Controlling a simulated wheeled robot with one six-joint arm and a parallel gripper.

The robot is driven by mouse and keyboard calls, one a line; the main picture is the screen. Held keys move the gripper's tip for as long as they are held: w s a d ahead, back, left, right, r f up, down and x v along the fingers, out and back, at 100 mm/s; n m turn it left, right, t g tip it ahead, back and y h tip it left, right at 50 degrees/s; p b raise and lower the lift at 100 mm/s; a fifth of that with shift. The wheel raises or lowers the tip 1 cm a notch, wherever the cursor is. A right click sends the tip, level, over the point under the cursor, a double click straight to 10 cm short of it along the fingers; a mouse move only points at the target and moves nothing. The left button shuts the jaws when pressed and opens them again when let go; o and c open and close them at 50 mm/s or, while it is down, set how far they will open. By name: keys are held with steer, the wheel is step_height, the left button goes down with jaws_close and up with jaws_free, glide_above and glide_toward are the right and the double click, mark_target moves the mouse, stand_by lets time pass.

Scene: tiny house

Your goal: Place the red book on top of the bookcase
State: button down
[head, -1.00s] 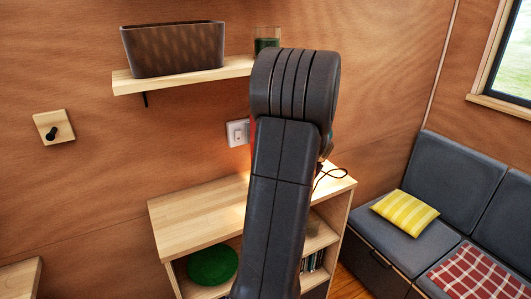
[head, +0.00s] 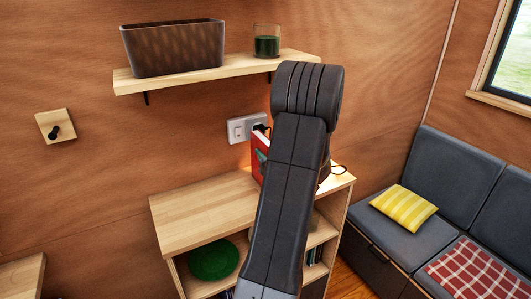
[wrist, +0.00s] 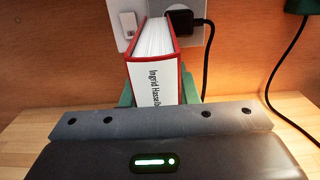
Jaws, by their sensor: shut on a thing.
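The red book (head: 257,155) is upright over the back of the bookcase top (head: 200,216), partly hidden behind my arm. In the wrist view the red book (wrist: 155,42) shows its white page edges, red covers and a white panel with a printed name. My gripper (wrist: 158,97) is shut on it, with green fingers on both sides. In the head view my arm hides most of the gripper. The wood bookcase top also shows in the wrist view (wrist: 30,135). I cannot tell whether the book's lower edge touches it.
A wall outlet (head: 240,128) with a black plug and cord is close behind the book. A wall shelf (head: 185,78) above holds a dark planter (head: 173,48) and a glass (head: 267,42). A green plate (head: 213,260) is inside the bookcase. The top's left part is clear.

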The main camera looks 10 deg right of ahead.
steer(key=shift+f, duration=0.1)
steer(key=c, duration=1.1)
jaws_free()
steer(key=b+v, duration=0.3)
steer(key=v, duration=0.9)
